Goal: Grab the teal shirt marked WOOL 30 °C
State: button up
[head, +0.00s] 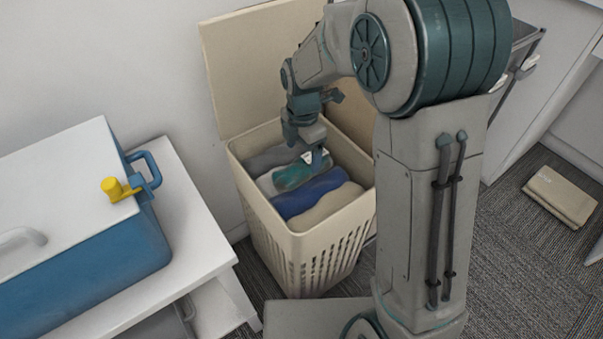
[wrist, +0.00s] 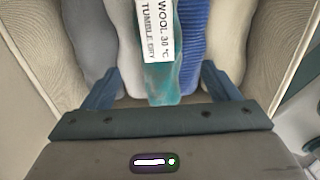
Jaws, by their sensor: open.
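The teal shirt (head: 291,177) lies rolled among other rolled clothes in a beige laundry basket (head: 315,243). In the wrist view the teal shirt (wrist: 163,88) shows below a white label reading WOOL 30 °C and TUMBLE DRY (wrist: 158,30), which covers much of it. My gripper (head: 306,153) is inside the basket's opening, over the clothes. In the wrist view my gripper (wrist: 165,88) is open, one finger on each side, with the teal shirt between them. I cannot tell whether the fingers touch any cloth.
Grey (head: 270,158), blue (head: 308,194) and cream (head: 328,206) clothes lie beside the teal shirt. The basket's lid (head: 255,62) stands open behind. A white table (head: 182,220) with a blue cooler box (head: 90,275) is at left. Folded beige cloth (head: 560,195) lies on the carpet at right.

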aim_at(302, 161)
notch_tip(302, 161, down, 7)
jog(key=b, duration=0.3)
jog(key=shift+a+r, duration=0.1)
jog(key=shift+r, duration=0.15)
jog(key=c, duration=1.2)
